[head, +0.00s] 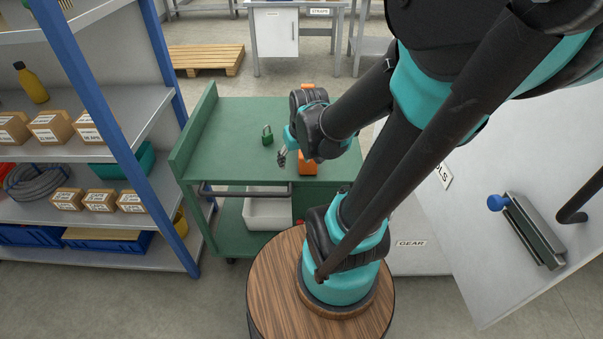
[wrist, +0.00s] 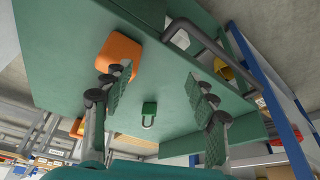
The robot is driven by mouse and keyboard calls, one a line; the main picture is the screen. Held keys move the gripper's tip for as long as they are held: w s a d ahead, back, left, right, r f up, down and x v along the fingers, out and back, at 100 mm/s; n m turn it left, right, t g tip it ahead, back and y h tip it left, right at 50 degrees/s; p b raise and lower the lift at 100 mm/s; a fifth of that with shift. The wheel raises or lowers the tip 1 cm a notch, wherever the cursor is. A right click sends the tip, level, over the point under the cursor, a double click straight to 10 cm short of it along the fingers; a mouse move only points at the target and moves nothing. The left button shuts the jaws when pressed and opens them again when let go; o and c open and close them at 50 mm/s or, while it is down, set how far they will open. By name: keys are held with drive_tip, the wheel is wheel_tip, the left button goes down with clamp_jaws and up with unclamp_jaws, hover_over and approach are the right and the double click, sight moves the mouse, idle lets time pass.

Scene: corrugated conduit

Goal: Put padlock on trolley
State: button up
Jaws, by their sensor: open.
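The green padlock (head: 267,138) with a grey shackle rests on the green top of the trolley (head: 225,125), left of the middle. In the wrist view the padlock (wrist: 149,112) shows in the gap between my fingers, beyond them. My gripper (head: 282,158) is open and empty, just right of and nearer than the padlock in the head view. Its two padded fingers also show apart in the wrist view (wrist: 158,82). I see no contact with the padlock.
An orange object (head: 307,165) is on the trolley top, partly behind my arm; it is near one finger in the wrist view (wrist: 120,52). A white bin (head: 268,208) is on the lower shelf. Shelving with boxes (head: 90,125) stands left. The trolley's left top is clear.

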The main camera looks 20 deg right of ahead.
drive_tip(key=shift+m, duration=0.5)
drive_tip(key=s, duration=0.1)
drive_tip(key=s+f, duration=0.1)
drive_tip(key=s, duration=0.1)
drive_tip(key=s+f, duration=0.1)
drive_tip(key=s, duration=0.1)
drive_tip(key=shift+d, duration=0.3)
